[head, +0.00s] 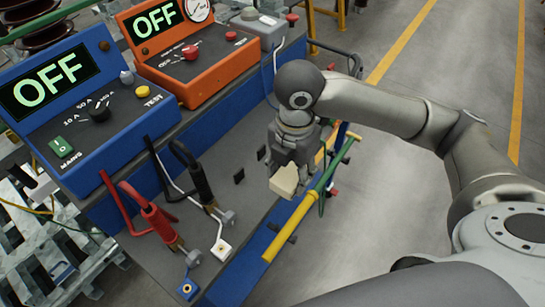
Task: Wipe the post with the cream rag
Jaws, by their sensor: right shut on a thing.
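My right gripper (286,170) points down over the right edge of the bench and is shut on the cream rag (284,182). The rag shows as a small, folded, blocky pad below the fingers. It appears to be above the bench, close to the yellow-and-green rod; I cannot tell if it touches anything. No thing stands out clearly as the post. Brown ribbed insulators (38,32) are partly visible at the top left, cut off by the picture edge. My left gripper is not in view.
The dark bench (225,165) carries a blue test box (110,120) and an orange box (195,75), both displaying OFF. Red (150,215) and black (195,175) clamps lie at the front. A yellow-and-green rod (290,228) runs along the right edge. Grey floor is clear at right.

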